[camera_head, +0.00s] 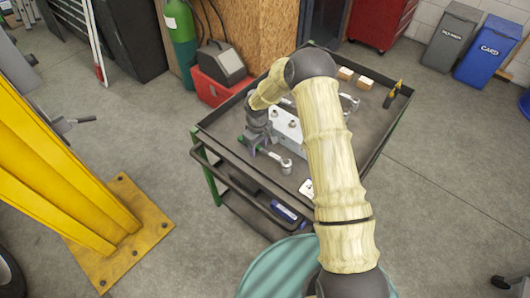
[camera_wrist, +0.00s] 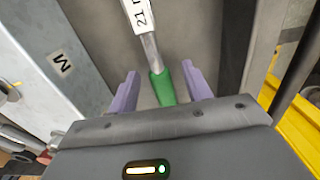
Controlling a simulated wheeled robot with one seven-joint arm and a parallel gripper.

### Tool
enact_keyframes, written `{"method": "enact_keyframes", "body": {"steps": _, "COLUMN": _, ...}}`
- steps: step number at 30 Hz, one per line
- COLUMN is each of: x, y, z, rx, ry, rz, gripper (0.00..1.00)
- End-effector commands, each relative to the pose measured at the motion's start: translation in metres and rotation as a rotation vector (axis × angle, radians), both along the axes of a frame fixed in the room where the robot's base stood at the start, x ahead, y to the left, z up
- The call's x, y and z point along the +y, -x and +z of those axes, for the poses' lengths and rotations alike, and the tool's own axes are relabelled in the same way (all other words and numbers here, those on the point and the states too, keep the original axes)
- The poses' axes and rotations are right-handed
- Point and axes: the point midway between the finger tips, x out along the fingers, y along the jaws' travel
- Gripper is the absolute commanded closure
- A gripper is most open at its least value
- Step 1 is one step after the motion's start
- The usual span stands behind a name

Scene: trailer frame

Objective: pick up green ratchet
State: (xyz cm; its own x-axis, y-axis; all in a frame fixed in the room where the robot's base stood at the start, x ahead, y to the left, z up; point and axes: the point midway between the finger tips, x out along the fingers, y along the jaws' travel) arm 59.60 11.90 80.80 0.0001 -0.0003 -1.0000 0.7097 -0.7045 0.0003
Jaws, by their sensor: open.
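The green ratchet shows in the wrist view as a green handle (camera_wrist: 161,88), a metal shaft and a white label reading "21 m". Its upper end runs out of that picture. In the head view the ratchet (camera_head: 286,165) lies on the cart top, its round metal head to the right of my gripper (camera_head: 250,149). In the wrist view my gripper (camera_wrist: 160,88) is open, with one purple finger on each side of the green handle. The handle's near end is hidden behind the gripper body. I cannot tell whether either finger touches it.
A pale metal box (camera_wrist: 45,75) marked "M" stands close on the left in the wrist view; it also shows on the cart (camera_head: 286,124). The cart's raised rim (camera_wrist: 240,45) is close on the right. A yellow clamp-like tool (camera_head: 392,93) and small boxes (camera_head: 345,74) lie farther back.

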Motion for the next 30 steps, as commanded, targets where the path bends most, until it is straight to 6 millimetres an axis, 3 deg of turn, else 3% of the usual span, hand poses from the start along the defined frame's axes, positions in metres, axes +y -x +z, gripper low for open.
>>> {"method": "enact_keyframes", "body": {"steps": 1, "x": 0.000, "y": 0.000, "z": 0.000, "rx": 0.000, "ry": 0.000, "rz": 0.000, "gripper": 0.51}}
{"method": "enact_keyframes", "body": {"steps": 9, "x": 0.000, "y": 0.000, "z": 0.000, "rx": 0.000, "ry": 0.000, "rz": 0.000, "gripper": 1.00}}
{"method": "enact_keyframes", "body": {"steps": 21, "x": 0.000, "y": -0.001, "z": 0.006, "rx": -0.002, "ry": -0.001, "rz": 0.000, "gripper": 1.00}}
{"method": "enact_keyframes", "body": {"steps": 26, "x": 0.000, "y": -0.001, "z": 0.025, "rx": -0.004, "ry": -0.001, "rz": -0.001, "gripper": 1.00}}
{"method": "enact_keyframes", "body": {"steps": 30, "x": 0.000, "y": -0.001, "z": 0.052, "rx": -0.006, "ry": 0.000, "rz": 0.000, "gripper": 1.00}}
